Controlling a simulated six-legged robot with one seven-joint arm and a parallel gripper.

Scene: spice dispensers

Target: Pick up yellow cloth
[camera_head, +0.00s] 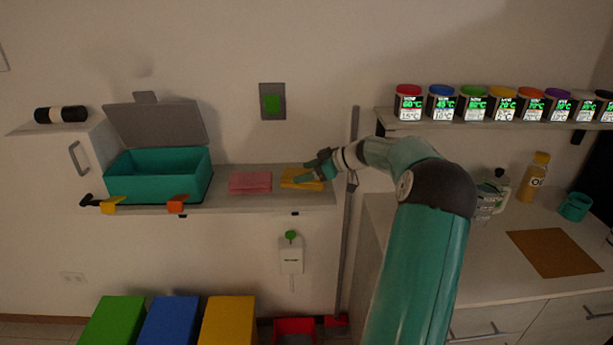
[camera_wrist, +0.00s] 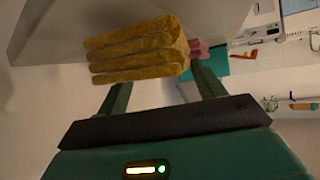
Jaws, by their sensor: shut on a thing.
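The yellow cloth (camera_head: 300,179) is a folded stack at the right end of the wall shelf in the head view. In the wrist view the folded yellow cloth (camera_wrist: 136,50) shows several thick layers between my fingers. My gripper (camera_head: 312,176) reaches in from the right in the head view and is shut on the cloth. Its two green fingers also show in the wrist view (camera_wrist: 160,90), one on each side of the cloth. I cannot tell whether the cloth is clear of the shelf.
A pink cloth (camera_head: 250,182) lies left of the yellow one on the shelf (camera_head: 230,205). An open teal box (camera_head: 158,187) stands further left. A vertical pole (camera_head: 349,230) stands by the shelf's right end. Several spice dispensers (camera_head: 440,103) line the right shelf.

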